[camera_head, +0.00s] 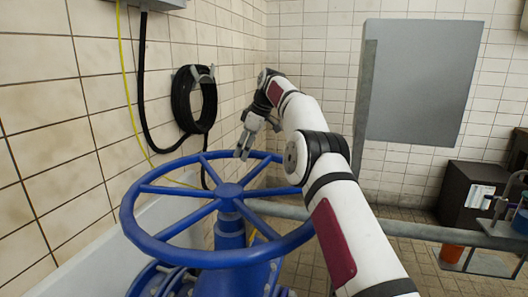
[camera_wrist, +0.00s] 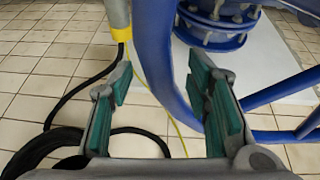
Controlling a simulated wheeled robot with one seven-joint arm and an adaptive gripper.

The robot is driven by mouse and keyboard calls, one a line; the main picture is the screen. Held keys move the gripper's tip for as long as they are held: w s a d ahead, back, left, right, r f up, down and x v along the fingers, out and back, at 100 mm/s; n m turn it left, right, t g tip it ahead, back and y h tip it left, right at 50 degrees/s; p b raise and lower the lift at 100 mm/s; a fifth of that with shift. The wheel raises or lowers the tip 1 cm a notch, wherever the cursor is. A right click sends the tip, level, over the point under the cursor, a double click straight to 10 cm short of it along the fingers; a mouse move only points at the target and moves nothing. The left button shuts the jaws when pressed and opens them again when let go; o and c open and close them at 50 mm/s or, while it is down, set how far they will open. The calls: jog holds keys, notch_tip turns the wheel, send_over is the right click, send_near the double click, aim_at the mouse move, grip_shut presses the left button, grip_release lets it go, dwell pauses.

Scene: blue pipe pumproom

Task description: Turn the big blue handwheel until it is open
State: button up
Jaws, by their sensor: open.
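The big blue handwheel (camera_head: 228,191) lies nearly flat on top of a blue valve, with spokes running from a raised hub to its rim. My gripper (camera_head: 243,154) is at the far side of the rim in the head view, pointing down. In the wrist view my gripper (camera_wrist: 161,75) is open, with green pads on both fingers. The blue rim (camera_wrist: 157,40) runs down through the gap between the fingers, closer to the right finger, which hides part of it. I cannot tell whether a pad touches the rim.
A black coiled hose (camera_head: 195,98) hangs on the tiled wall behind the wheel. A yellow cable (camera_head: 130,90) runs down the wall. A grey cabinet (camera_head: 418,80) is on the back wall. A grey pipe (camera_head: 410,229) crosses at right. Open tiled floor lies beyond.

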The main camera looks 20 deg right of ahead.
jog(key=shift+s+d+r, duration=0.1)
jog(key=shift+d+r, duration=0.1)
jog(key=shift+r, duration=0.15)
jog(key=shift+s+d, duration=0.35)
jog(key=s+d, duration=0.7)
jog(key=shift+s+d+f, duration=0.1)
jog(key=shift+s+d, duration=0.3)
jog(key=shift+a+p+v, duration=0.2)
jog(key=shift+p+v, duration=0.9)
jog(key=shift+v, duration=0.5)
jog(key=shift+a+p+v, duration=0.25)
jog(key=shift+p+v, duration=0.85)
jog(key=shift+v, duration=0.55)
jog(key=s+a+p+v, duration=0.1)
jog(key=p+v, duration=0.4)
jog(key=v, duration=0.4)
jog(key=shift+r, duration=0.3)
jog(key=shift+s, duration=0.1)
